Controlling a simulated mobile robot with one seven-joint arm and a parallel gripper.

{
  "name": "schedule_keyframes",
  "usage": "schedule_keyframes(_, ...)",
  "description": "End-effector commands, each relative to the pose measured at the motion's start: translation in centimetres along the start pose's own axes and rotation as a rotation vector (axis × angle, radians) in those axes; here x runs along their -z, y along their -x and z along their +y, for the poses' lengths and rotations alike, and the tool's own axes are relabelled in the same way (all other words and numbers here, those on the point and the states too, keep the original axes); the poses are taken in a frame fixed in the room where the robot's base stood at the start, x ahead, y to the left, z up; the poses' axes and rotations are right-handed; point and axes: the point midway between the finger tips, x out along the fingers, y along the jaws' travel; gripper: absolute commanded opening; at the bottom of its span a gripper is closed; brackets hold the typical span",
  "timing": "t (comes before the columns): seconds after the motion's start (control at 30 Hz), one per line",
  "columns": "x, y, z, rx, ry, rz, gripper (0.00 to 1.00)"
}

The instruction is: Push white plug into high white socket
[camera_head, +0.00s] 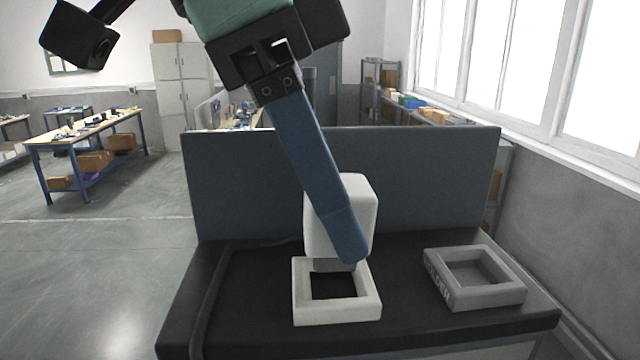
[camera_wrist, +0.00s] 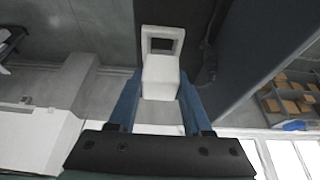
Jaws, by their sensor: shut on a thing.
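A white plug (camera_head: 362,192), a rounded block with a grey lower end, is held upright between the blue fingers of my gripper (camera_head: 350,240). In the wrist view the white plug (camera_wrist: 160,78) sits between both fingers. The white socket (camera_head: 337,314), a square frame with a dark opening, lies on the black table top. The plug's grey end is just above the back part of the socket opening; I cannot tell whether it touches. The white socket also shows in the wrist view (camera_wrist: 148,37), beyond the plug. One finger hides part of the plug.
A grey square socket (camera_head: 487,294) with lettering on its side sits on the table to the right. A dark upright panel (camera_head: 240,180) closes off the back of the table (camera_head: 250,335). A black raised strip runs along the table's left side.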

Motion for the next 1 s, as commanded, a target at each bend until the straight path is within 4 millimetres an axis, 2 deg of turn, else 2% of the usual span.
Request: schedule_keyframes(1.0,-0.7,-1.7,0.0,0.0,-0.001,0.001,0.01)
